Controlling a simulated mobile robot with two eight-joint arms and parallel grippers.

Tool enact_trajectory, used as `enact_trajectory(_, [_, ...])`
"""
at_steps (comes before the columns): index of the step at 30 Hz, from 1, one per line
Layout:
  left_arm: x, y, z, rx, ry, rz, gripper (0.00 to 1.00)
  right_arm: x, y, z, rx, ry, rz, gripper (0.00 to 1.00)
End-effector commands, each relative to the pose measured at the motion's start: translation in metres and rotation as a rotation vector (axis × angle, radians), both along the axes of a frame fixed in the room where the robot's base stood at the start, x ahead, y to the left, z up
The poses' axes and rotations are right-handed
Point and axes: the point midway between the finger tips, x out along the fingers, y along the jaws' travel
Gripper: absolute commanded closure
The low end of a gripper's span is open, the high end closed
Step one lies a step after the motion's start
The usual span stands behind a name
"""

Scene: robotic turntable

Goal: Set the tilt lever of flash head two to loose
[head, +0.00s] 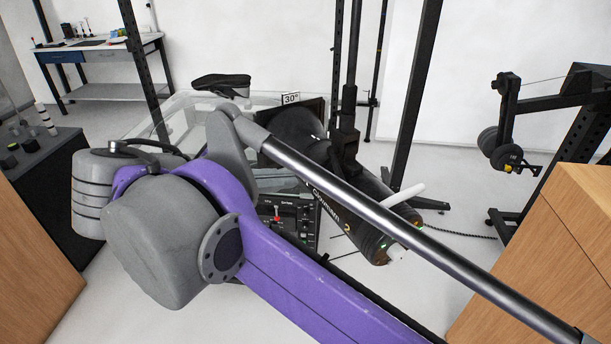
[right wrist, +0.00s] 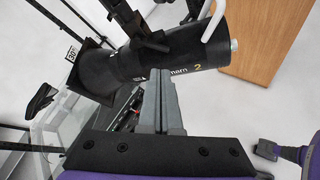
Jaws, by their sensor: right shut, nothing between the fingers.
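Flash head two (head: 372,222) is a black cylinder with a yellow "2", hanging tilted from a dark stand bracket (head: 345,150). A white bar (head: 403,195) sticks out near its lower end. In the right wrist view the flash head (right wrist: 185,62) lies across the top, with the white bar (right wrist: 213,22) and the bracket (right wrist: 150,40) on it. I cannot tell which part is the tilt lever or how it is set. My right gripper (right wrist: 159,78) is shut and empty, its tips overlapping the cylinder's lower edge in that view; contact is unclear. My left gripper is not in view.
My purple and grey arm hides much of the head view's middle. A control box (head: 290,222) with a red switch sits below the flash head. A "30°" sign (head: 291,99) stands behind it. Wooden cabinets (head: 570,240) flank right and left. Black rack posts (head: 412,95) rise behind.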

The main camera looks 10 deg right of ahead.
Motion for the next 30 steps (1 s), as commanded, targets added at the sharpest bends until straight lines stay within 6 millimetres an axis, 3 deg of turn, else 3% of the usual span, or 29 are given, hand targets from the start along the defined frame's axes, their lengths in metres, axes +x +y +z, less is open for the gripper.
enact_trajectory(15, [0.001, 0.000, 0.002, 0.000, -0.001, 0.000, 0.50, 0.055, -0.075, -0.046, -0.001, 0.000, -0.005, 1.00])
enact_trajectory(21, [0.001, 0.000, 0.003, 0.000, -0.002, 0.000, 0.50, 0.065, -0.088, -0.055, -0.001, 0.000, -0.001, 1.00])
enact_trajectory(30, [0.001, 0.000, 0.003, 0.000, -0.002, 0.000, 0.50, 0.067, -0.090, -0.056, 0.000, 0.000, 0.000, 1.00])
